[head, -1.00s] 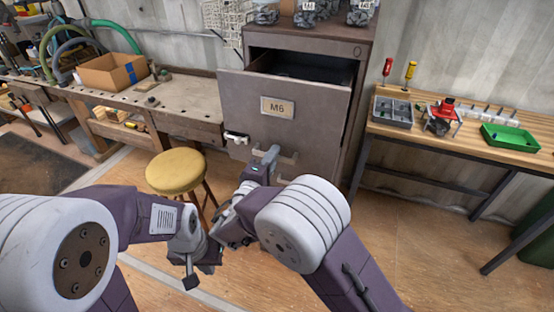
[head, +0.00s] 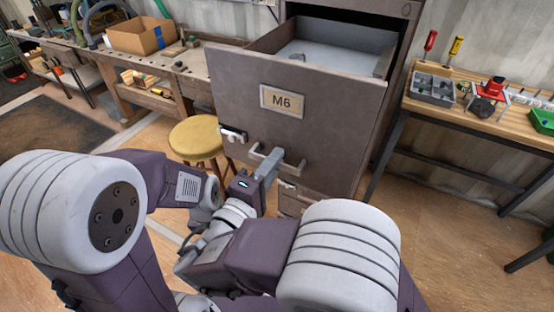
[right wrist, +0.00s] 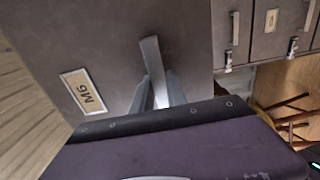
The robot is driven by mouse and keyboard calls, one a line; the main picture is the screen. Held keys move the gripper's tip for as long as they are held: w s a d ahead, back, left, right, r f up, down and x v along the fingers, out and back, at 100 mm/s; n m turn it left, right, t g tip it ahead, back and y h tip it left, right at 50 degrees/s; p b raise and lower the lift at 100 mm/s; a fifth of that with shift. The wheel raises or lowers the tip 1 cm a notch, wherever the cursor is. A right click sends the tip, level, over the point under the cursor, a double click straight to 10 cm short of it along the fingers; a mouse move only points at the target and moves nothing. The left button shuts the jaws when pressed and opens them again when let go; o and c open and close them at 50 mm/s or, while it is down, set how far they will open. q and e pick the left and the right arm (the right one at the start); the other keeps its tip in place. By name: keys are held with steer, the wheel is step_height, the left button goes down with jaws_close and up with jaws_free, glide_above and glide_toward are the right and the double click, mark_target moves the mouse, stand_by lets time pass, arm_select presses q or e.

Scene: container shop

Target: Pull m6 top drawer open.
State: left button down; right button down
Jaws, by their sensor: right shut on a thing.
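The bar handle (head: 293,168) is low on the drawer front. My right gripper (head: 268,168) is shut on this handle; its fingers also show in the right wrist view (right wrist: 160,92). My left arm reaches in from the left, but its fingers are hidden behind my right arm.
A yellow stool (head: 196,136) stands close to the left of the drawer. A workbench (head: 180,72) with a cardboard box (head: 140,36) is behind it. A wooden table (head: 480,118) with a grey tray (head: 433,89) stands at the right. Floor is clear between cabinet and table.

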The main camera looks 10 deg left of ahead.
stand_by(0.3)
steer(key=c, duration=1.3)
jaws_free()
steer(key=shift+a, duration=0.1)
